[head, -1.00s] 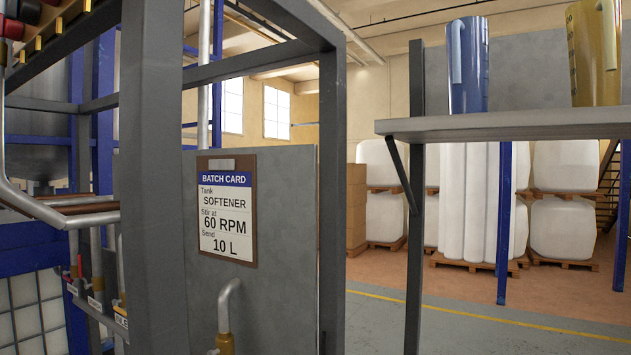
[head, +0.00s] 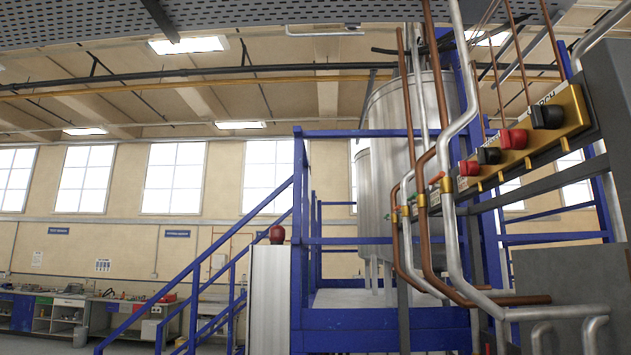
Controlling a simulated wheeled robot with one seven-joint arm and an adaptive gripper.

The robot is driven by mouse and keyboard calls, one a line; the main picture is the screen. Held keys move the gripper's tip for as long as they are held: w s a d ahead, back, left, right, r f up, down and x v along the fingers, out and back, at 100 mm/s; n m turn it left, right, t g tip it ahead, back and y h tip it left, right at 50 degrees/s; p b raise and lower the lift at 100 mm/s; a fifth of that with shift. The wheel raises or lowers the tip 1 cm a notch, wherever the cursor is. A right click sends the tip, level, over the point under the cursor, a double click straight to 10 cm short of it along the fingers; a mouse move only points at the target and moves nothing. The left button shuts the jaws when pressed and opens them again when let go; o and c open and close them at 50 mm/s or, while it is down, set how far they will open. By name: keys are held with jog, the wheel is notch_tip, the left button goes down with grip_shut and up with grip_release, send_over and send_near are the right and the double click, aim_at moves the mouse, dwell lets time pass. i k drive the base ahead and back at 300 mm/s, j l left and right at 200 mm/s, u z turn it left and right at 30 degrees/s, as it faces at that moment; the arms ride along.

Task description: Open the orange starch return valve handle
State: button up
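No handle that I can name for sure as the orange starch return valve handle is in view. A small red-orange lever (head: 436,178) shows on the pipes at centre right, near brass fittings and small tags; its label is too small to read. A yellow manifold bar (head: 566,118) at the upper right carries red and black knobs, including a large black knob (head: 547,116) and a red knob (head: 513,139). Lettering by the black knob is steeply angled and hard to read. My gripper is not in view.
Copper and steel pipes (head: 459,240) run down in front of steel tanks (head: 436,105). A blue platform frame (head: 385,340) with stairs and railings stands at the centre. A pale cabinet (head: 268,300) with a red domed item stands beside it. Workbenches line the far left wall.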

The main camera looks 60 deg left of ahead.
aim_at(432, 181)
jog(key=u, duration=1.65)
